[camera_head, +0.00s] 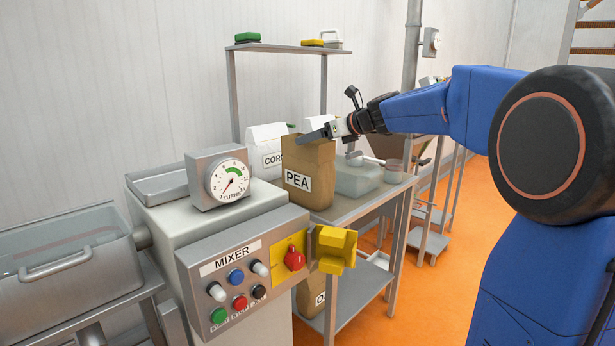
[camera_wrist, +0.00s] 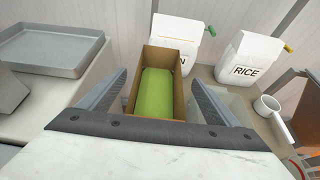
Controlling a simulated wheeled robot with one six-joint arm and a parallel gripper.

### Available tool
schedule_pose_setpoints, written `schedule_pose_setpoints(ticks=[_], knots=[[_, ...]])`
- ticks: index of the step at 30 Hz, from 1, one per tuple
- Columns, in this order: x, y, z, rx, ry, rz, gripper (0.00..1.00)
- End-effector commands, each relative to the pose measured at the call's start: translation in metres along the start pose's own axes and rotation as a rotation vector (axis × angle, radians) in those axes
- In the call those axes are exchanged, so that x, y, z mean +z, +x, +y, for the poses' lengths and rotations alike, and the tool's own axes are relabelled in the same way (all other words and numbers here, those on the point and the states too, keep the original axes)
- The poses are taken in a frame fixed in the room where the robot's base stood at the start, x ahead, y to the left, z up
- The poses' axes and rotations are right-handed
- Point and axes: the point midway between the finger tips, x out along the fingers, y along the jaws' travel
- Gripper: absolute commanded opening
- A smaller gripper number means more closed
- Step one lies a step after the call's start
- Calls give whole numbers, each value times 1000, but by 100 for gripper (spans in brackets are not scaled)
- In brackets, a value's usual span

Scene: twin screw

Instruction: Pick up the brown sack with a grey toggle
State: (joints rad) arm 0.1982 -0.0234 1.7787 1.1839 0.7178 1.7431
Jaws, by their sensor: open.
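A brown paper sack labelled PEA (camera_head: 309,165) stands upright on the grey table beside the mixer. In the wrist view its open top shows a brown rim (camera_wrist: 178,55) with green contents (camera_wrist: 154,98) inside. My gripper (camera_head: 316,133) is open at the top of this sack. In the wrist view its two fingers (camera_wrist: 157,95) are spread on either side of the sack, with gaps. A second brown sack (camera_head: 310,298), its label partly hidden, stands on the lower shelf. I cannot make out a grey toggle on either brown sack.
White sacks labelled CORN (camera_head: 266,150) and RICE (camera_wrist: 245,70) stand behind. A clear tub (camera_head: 357,179) and a white saucepan (camera_wrist: 268,106) are at the right. The mixer panel (camera_head: 240,270) with its yellow-backed switch is in front, left. A raised shelf (camera_head: 285,48) stands above.

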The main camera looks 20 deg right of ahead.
Motion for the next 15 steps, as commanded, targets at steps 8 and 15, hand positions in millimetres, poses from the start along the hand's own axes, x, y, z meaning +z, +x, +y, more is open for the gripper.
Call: schedule_pose_setpoints(ticks=[8, 15], knots=[[-8, 33, 2, 3, 1, 2, 84], [-7, 49, 2, 1, 0, 0, 84]])
